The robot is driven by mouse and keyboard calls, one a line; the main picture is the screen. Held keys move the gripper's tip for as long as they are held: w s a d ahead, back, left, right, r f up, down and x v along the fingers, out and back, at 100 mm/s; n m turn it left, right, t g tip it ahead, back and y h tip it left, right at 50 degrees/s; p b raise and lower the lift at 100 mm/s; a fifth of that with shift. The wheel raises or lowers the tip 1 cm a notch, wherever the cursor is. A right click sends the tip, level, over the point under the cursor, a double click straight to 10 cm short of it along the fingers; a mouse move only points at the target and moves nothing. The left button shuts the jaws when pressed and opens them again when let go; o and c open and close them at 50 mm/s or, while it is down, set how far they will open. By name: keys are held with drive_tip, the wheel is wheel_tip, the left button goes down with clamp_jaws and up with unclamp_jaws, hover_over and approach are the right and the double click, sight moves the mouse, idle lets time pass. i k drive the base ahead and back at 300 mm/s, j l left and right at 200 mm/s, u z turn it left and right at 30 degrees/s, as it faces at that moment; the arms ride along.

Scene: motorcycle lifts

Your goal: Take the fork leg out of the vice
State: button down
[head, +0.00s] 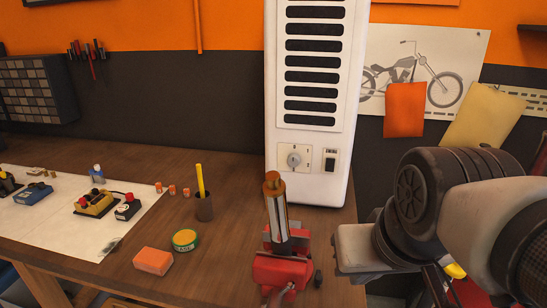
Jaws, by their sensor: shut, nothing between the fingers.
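The fork leg (277,215) stands nearly upright in the red vice (282,268) at the front of the wooden bench. It is a shiny metal tube with a dark lower part and a copper-brown top end. Its lower end is hidden in the vice. My arm reaches in from the right, and a grey block of it is a little to the right of the vice in the picture. I make out no gripper fingers in this view. Nothing of my arm visibly touches the fork leg.
A tall white cabinet (316,158) stands close behind the fork leg. Left of the vice are an orange block (153,261), a green-rimmed tin (186,240) and a dark cup (204,207) with a yellow stick. Small devices lie on a white sheet (60,222) further left.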

sight(276, 207)
drive_tip(key=k+l+u, duration=0.1)
drive_tip(key=l, duration=0.35)
drive_tip(key=k+l+u, duration=0.15)
drive_tip(key=l, duration=0.3)
drive_tip(key=l+u, duration=0.1)
drive_tip(key=l, duration=0.3)
drive_tip(key=k, duration=0.05)
